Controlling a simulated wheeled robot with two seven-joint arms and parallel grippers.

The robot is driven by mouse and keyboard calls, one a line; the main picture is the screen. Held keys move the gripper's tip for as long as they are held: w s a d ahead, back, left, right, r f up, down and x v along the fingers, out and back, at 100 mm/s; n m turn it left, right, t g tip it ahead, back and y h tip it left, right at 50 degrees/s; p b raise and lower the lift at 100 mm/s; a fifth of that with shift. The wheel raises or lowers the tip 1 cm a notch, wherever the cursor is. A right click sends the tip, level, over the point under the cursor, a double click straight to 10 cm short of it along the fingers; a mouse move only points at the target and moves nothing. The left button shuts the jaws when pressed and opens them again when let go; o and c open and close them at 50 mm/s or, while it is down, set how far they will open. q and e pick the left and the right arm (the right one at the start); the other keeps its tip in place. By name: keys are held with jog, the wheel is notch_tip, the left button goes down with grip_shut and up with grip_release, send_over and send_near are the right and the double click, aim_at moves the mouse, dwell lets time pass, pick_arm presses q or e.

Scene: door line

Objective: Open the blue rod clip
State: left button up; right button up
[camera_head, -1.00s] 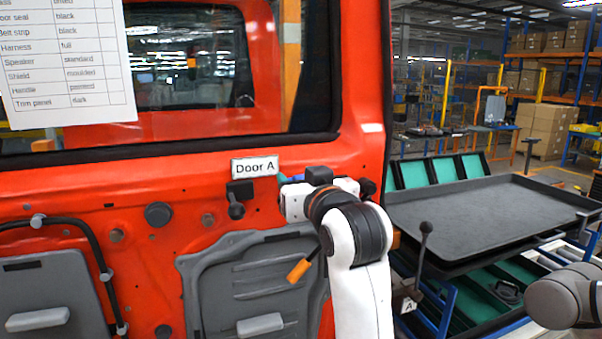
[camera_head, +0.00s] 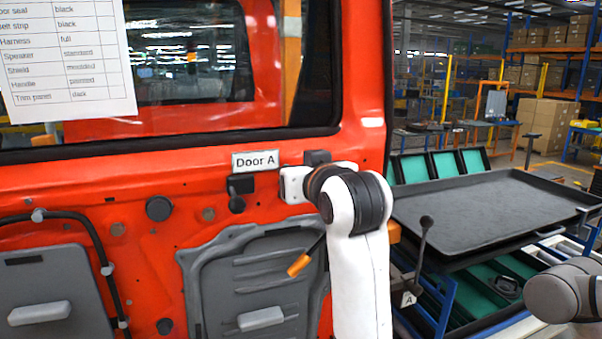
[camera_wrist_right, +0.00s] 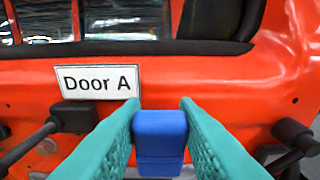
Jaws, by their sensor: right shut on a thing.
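The blue rod clip (camera_wrist_right: 160,150) shows in the right wrist view as a small blue block in front of the red door, just right of the "Door A" label (camera_wrist_right: 97,81). My right gripper (camera_wrist_right: 160,112) has its two teal fingers on either side of the block and is shut on it. In the head view my right wrist hides the clip and the fingertips, just right of and below the label (camera_head: 256,161). Whether the clip is open or shut cannot be seen. My left gripper is not in view.
A black knob-ended fitting (camera_head: 239,190) is on the door left of my wrist. A grey panel (camera_head: 262,285) with an orange-tipped handle (camera_head: 299,265) is below. A black tray (camera_head: 480,215) stands to the right, with a black-knobbed lever (camera_head: 426,222) before it.

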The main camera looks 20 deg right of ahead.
jog(key=o, duration=1)
jog(key=s+r+b, duration=0.1)
jog(key=s+b, duration=0.3)
jog(key=s, duration=0.8)
jog(key=shift+d+r, duration=0.2)
jog(key=shift+r, duration=0.1)
jog(key=shift+w+f, duration=0.1)
